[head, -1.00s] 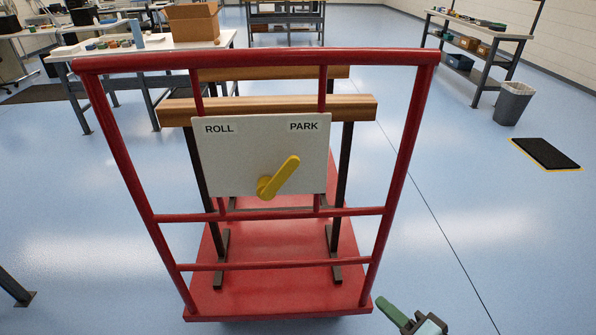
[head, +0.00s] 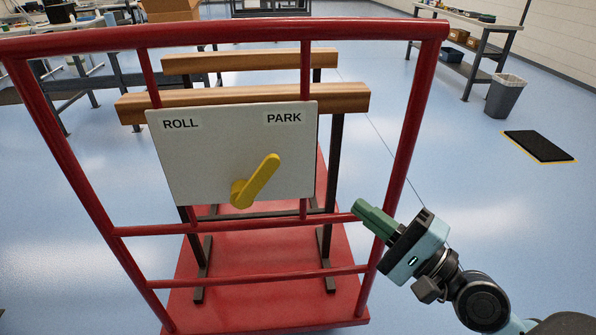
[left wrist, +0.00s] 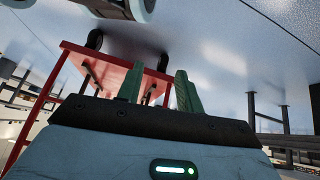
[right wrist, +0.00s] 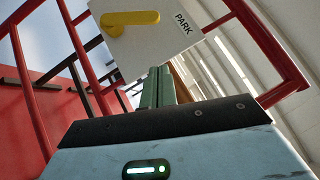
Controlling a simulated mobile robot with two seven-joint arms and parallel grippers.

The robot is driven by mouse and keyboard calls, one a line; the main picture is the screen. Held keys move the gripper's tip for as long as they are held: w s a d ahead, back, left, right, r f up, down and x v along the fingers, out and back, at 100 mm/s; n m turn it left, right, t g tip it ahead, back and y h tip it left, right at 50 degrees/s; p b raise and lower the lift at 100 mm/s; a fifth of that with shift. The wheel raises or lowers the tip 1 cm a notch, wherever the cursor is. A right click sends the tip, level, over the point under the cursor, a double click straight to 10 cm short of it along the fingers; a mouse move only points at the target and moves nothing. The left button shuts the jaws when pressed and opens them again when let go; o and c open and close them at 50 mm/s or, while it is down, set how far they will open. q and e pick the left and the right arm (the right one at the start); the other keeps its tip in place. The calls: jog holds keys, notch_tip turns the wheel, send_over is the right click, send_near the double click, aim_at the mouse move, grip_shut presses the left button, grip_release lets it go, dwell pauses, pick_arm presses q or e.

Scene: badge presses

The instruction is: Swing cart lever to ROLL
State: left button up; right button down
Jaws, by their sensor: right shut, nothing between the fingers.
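The yellow lever (head: 256,182) sits on a white panel (head: 215,145) on the red cart's handle frame. It pivots at its lower left end and its free end points up and right, towards the PARK label (head: 284,118). The ROLL label (head: 180,124) is at the panel's upper left. My right gripper (head: 365,212) is shut and empty, right of the panel by the frame's right post. In the right wrist view the lever (right wrist: 130,18) and panel (right wrist: 150,48) are beyond the fingertips, apart from them. My left gripper (left wrist: 160,80) shows only in the left wrist view, fingers apart and empty.
The red frame's top bar (head: 230,33), right post (head: 405,130) and cross bars surround the panel. Wooden beams (head: 250,97) stand on the cart behind it. A bin (head: 504,95) and black mat (head: 540,146) are at the right. Blue floor is clear around the cart.

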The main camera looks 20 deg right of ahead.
aim_at(254, 179)
jog(key=p+x, duration=0.1)
jog(key=x, duration=0.3)
jog(key=s+a+p+x, duration=0.1)
jog(key=p+x, duration=0.1)
jog(key=x, duration=0.2)
jog(key=a+p+x, duration=0.1)
jog(key=x, duration=0.3)
jog(key=shift+w+a+r, duration=0.15)
jog(key=shift+a+r, duration=0.2)
jog(key=shift+a, duration=0.05)
jog(key=shift+r+p, duration=0.1)
jog(key=shift+p, duration=0.2)
